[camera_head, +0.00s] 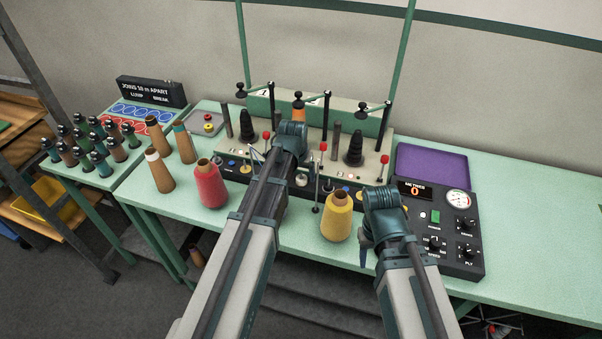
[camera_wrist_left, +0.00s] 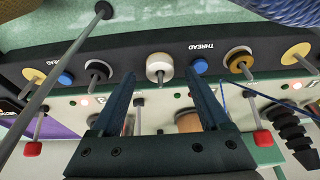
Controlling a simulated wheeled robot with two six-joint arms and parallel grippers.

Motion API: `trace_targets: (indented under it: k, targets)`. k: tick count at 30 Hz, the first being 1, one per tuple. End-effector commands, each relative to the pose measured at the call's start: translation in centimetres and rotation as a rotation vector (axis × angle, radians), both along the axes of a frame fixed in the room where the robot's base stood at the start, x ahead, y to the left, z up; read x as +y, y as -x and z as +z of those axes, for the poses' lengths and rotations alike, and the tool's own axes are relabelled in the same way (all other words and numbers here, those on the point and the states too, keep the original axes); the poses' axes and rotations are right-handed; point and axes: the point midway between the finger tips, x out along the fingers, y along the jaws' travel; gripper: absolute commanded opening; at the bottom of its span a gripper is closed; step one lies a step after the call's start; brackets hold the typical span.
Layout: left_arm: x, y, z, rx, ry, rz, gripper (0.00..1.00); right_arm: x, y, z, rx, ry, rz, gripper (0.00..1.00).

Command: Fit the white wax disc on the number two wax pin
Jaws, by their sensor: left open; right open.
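The white wax disc (camera_wrist_left: 159,66) sits at the dark front panel of the creel in the left wrist view, with a thin pin (camera_wrist_left: 160,77) showing at its middle. It also shows in the head view (camera_head: 301,180), just right of my left arm. My left gripper (camera_wrist_left: 161,73) is open, its two fingers on either side of the disc with gaps; I cannot tell whether they touch it. In the head view its fingertips are hidden behind my arm. My right gripper (camera_head: 364,252) hangs open and empty near the yellow cone. No pin number is readable.
Thin rods with red knobs (camera_wrist_left: 263,138) stand close by. A red cone (camera_head: 210,187) and a yellow cone (camera_head: 337,220) stand in front. The meter box (camera_head: 452,225) is at right.

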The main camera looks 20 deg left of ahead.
Motion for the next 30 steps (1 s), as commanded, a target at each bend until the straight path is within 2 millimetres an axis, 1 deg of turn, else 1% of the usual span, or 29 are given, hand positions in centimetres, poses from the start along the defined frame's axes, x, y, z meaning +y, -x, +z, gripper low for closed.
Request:
trace_targets:
  k: [1, 21, 25, 30]
  targets:
    - [0.0, 0.3, 1.1, 0.000, 0.000, 0.000, 0.79, 0.0, 0.0, 1.1, 0.000, 0.000, 0.000, 0.50]
    - [0.1, 3.2, 10.8, 0.000, 0.000, 0.000, 0.79, 0.0, 0.0, 10.8, 0.000, -0.001, -0.003, 0.50]
    - [0.1, 3.5, 11.7, 0.000, 0.000, 0.000, 0.79, 0.0, 0.0, 11.7, 0.000, -0.002, -0.006, 0.50]
    - [0.1, 3.7, 11.8, 0.000, 0.000, 0.000, 0.79, 0.0, 0.0, 11.8, 0.000, -0.002, -0.007, 0.50]
